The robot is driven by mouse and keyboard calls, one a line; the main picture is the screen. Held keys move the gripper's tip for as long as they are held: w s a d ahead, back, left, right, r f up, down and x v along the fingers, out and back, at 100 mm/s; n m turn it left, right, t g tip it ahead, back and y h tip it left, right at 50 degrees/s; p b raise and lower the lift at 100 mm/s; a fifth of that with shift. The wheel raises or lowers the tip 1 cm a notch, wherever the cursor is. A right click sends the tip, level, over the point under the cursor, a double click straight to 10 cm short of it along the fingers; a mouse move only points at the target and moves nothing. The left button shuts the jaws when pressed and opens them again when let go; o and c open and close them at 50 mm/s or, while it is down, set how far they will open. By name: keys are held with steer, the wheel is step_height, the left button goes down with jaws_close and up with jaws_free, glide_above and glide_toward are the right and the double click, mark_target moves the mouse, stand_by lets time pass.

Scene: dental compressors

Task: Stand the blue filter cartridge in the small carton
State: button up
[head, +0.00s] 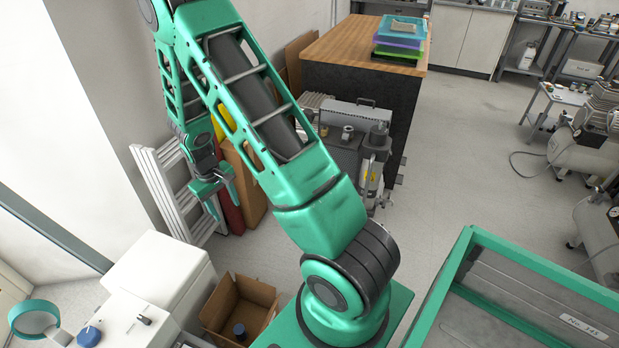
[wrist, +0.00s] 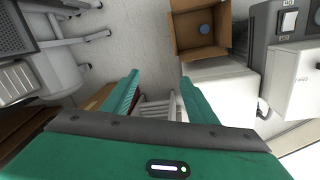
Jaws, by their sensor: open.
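A small open brown carton (head: 258,294) stands on the floor at the bottom of the head view, and it also shows at the top of the wrist view (wrist: 203,53). The blue filter cartridge (head: 239,329) is inside it. From above it shows as a round blue end (wrist: 205,29), which looks upright, apart from the carton's walls. My gripper (head: 222,199) is open and empty, raised in the air up and left of the carton in the head view. Its two fingers (wrist: 160,80) are apart in the wrist view, with nothing between them.
A white machine (head: 160,276) with a blue knob (head: 88,337) stands left of the carton. A white slatted rack (head: 165,185) leans at the wall behind my gripper. A green-framed bin (head: 540,300) is at lower right. Grey floor is free in the middle right.

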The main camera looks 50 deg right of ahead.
steer(key=s+d+r+m, duration=0.2)
steer(key=s+d+r, duration=0.1)
steer(key=s+r, duration=0.55)
steer(key=s+d+r+m, duration=0.15)
steer(key=s+r, duration=0.45)
steer(key=r, duration=0.6)
steer(key=s+a+r+m+y, duration=0.1)
steer(key=s+r, duration=0.3)
steer(key=s, duration=0.5)
steer(key=s+r+m, duration=0.1)
steer(key=s+r, duration=0.3)
steer(key=s, duration=0.6)
steer(key=shift+a+y, duration=0.4)
steer(key=shift+w+m, duration=0.1)
steer(key=shift+m, duration=0.15)
